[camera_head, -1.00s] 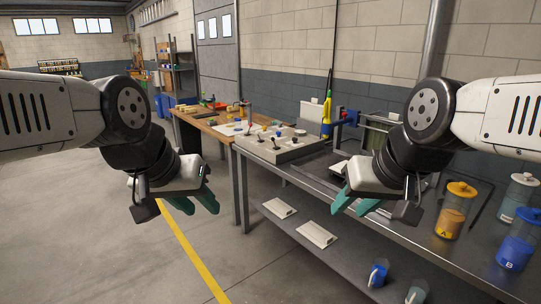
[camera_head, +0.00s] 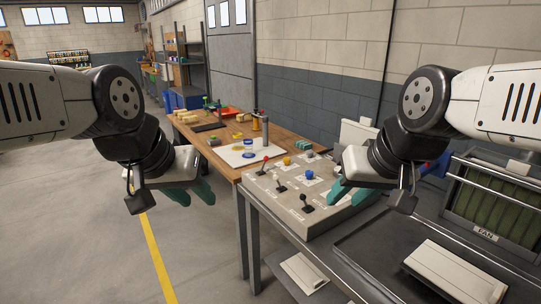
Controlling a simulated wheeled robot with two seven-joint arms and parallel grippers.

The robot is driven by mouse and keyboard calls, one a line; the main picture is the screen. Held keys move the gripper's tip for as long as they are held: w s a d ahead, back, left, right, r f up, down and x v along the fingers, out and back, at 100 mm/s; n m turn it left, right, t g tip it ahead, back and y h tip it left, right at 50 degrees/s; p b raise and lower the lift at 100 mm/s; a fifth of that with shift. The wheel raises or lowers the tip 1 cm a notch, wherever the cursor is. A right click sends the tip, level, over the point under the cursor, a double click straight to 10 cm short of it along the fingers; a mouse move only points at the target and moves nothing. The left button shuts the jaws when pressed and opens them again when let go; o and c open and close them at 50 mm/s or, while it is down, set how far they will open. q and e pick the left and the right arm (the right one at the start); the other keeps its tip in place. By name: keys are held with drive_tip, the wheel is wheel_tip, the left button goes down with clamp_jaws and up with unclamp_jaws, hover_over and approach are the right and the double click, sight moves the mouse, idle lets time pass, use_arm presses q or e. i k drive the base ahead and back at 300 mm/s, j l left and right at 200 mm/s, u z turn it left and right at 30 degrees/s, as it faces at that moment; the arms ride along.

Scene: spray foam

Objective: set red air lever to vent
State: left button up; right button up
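The red air lever (camera_head: 263,163) is a thin stick with a red knob at the back left of a grey control panel box (camera_head: 318,217). Panel labels are too small to read. My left gripper (camera_head: 191,195) hangs over the floor, left of the panel, with green fingers apart and empty. My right gripper (camera_head: 345,193) is over the panel's right side in the picture, fingers apart and empty, hiding part of it.
A wooden table (camera_head: 228,166) behind the panel holds a white sheet, a bottle and small items. Right of the panel are a dark tray (camera_head: 375,250), a white box (camera_head: 440,272) and a fan unit (camera_head: 490,205). Open floor lies at left.

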sight(265, 158)
drive_tip(key=i+j+z, duration=0.25)
drive_tip(key=j, duration=0.35)
drive_tip(key=i+j+z, duration=0.1)
drive_tip(key=i+j, duration=0.15)
drive_tip(key=i+z, duration=0.2)
drive_tip(key=i, duration=0.15)
drive_tip(key=i+j+z, duration=0.2)
drive_tip(key=i, duration=0.15)
